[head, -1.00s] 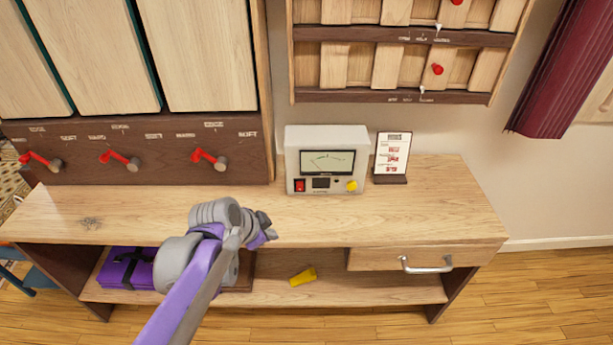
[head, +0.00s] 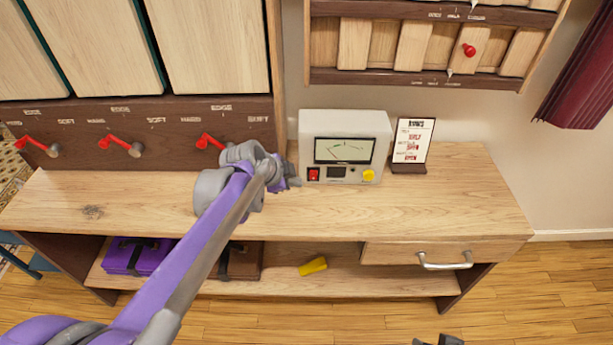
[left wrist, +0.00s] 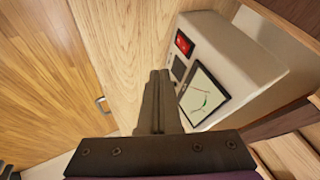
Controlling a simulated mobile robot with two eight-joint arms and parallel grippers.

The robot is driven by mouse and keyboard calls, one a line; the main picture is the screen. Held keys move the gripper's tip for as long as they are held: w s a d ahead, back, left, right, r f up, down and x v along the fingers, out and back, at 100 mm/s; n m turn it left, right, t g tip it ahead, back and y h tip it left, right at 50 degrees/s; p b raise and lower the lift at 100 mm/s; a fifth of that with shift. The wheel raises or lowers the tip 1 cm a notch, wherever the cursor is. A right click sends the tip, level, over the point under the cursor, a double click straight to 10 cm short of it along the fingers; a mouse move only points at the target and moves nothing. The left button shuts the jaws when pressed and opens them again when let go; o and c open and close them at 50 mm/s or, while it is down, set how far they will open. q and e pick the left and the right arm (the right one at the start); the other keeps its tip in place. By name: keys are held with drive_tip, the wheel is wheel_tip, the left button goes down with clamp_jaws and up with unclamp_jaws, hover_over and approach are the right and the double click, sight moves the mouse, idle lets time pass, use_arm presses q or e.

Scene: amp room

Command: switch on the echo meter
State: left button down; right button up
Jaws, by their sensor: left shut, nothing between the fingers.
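The echo meter (head: 345,123), a pale box with a needle dial, stands on the wooden bench against the wall. Its red switch (head: 313,174) is at the lower left of the front, and a yellow knob (head: 368,175) is at the lower right. In the left wrist view the meter (left wrist: 238,58) is at the right, with the red switch (left wrist: 184,43) beyond my fingertips. My left gripper (head: 294,182) is shut and empty, just left of the switch; contact is not visible. A dark tip at the bottom edge, probably my right gripper (head: 440,341), is mostly cut off.
A small card stand (head: 411,143) is right of the meter. Red levers (head: 212,141) line the panel at left. Below the bench top (head: 440,205) are a drawer with a handle (head: 446,262), a yellow object (head: 313,266) and a purple case (head: 138,255). The bench's right part is clear.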

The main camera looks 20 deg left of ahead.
sight(316, 172)
use_arm(q)
drive_tip(key=b+x, duration=0.1)
drive_tip(key=x, duration=0.8)
drive_tip(key=shift+w+d+f, duration=0.1)
drive_tip(key=shift+w+f, duration=0.15)
drive_tip(key=shift+f, duration=0.05)
drive_tip(key=w, duration=0.1)
drive_tip(key=w+a, duration=0.1)
drive_tip(key=w, duration=0.1)
drive_tip(key=shift+r, duration=0.2)
drive_tip(key=shift+w, duration=0.4)
drive_tip(key=shift+w+a+r+p, duration=0.15)
drive_tip(key=shift+w+p, duration=0.2)
drive_tip(key=shift+r, duration=0.1)
drive_tip(key=shift+r+p, duration=0.6)
drive_tip(key=shift+r, duration=0.15)
